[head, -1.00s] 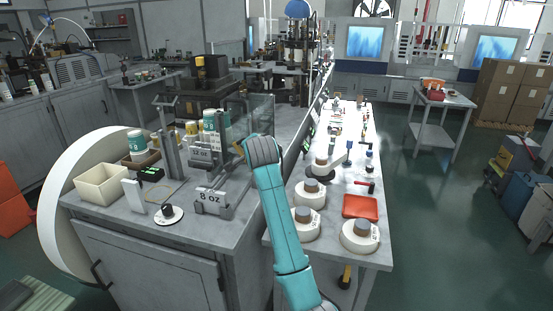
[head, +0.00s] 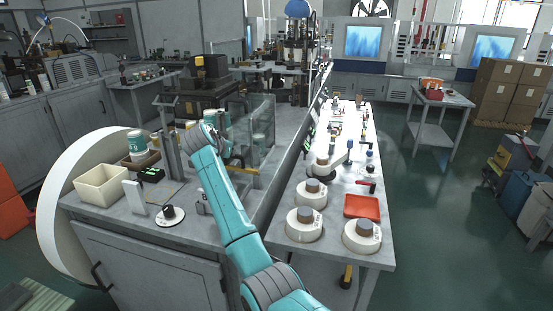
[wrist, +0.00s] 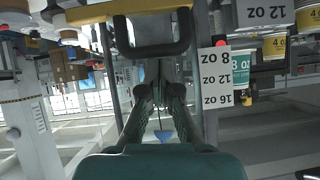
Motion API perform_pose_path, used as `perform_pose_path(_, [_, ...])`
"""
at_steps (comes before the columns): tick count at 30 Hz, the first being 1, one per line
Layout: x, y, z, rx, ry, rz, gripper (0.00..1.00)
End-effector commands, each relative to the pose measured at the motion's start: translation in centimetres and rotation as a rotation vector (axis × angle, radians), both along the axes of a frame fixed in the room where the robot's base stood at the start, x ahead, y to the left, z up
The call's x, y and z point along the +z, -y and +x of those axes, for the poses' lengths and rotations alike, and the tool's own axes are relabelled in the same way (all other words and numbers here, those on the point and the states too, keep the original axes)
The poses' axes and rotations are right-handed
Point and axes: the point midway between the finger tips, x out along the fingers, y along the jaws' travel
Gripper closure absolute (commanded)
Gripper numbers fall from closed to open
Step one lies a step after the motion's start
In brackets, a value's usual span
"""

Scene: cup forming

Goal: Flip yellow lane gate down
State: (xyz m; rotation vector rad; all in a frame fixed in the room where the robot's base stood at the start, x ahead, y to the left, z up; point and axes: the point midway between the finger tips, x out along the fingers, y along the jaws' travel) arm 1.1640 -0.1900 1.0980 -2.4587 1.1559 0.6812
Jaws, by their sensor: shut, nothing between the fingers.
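In the wrist view, which looks upside down, a yellow bar (wrist: 200,8) with a dark U-shaped handle (wrist: 150,48) spans the top. I take it for the yellow lane gate. My gripper (wrist: 160,88) is in the middle, its fingers shut and empty. The handle appears just beyond the fingertips; I cannot tell whether they touch. In the head view a yellow bar (head: 245,172) shows right of my teal arm, on the bench by the clear panel. My gripper is hidden behind my arm there.
On the bench are a cream bin (head: 102,185), a black knob (head: 169,212) and a clear panel (head: 262,130).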

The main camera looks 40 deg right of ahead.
Motion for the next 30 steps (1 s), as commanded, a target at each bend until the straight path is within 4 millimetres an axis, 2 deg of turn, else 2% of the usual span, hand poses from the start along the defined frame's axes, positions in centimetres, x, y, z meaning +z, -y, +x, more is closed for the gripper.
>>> perform_pose_path(8, [-0.8, -0.2, 0.2, 0.000, 0.001, 0.002, 1.00])
perform_pose_path(23, [-0.9, -0.2, 0.3, 0.001, 0.003, 0.002, 1.00])
perform_pose_path(26, [-0.8, -0.2, 0.3, 0.000, 0.004, 0.003, 1.00])
perform_pose_path(30, [0.4, 0.1, 0.2, 0.000, 0.007, 0.003, 1.00])
